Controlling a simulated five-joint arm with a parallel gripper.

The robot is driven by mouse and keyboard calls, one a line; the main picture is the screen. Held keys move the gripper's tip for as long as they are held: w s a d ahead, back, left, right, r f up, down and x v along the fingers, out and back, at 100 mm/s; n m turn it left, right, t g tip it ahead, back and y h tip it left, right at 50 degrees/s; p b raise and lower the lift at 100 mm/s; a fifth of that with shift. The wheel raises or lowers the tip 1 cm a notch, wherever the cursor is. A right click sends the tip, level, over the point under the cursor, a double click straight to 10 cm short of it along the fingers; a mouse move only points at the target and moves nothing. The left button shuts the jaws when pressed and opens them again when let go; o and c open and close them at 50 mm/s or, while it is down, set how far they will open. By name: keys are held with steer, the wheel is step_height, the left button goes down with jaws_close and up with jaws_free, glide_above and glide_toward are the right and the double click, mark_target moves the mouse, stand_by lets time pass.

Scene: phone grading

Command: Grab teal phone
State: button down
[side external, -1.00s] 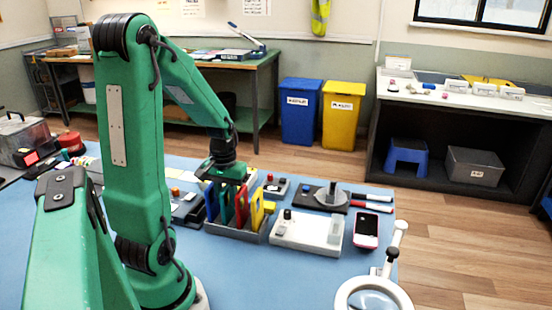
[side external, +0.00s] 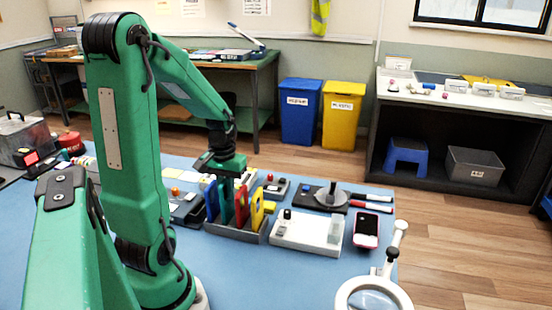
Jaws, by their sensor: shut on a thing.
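The teal phone (side external: 227,205) stands upright in a grey rack (side external: 236,236), between a blue phone (side external: 212,203) on its left and a red phone (side external: 242,207) and a yellow phone (side external: 257,211) on its right. My gripper (side external: 226,181) is directly above the rack, pointing down, and is shut on the teal phone near its top. The fingers are small and partly hidden in this view. The phone's lower end is hidden by the rack wall, so I cannot tell whether it touches the rack floor.
A white fixture (side external: 306,234) stands just right of the rack. Beyond it lies a pink-edged phone (side external: 366,229). The blue mat (side external: 270,280) is clear in front of the rack.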

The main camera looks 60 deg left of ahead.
steer(key=shift+r, duration=0.15)
steer(key=shift+r, duration=1.05)
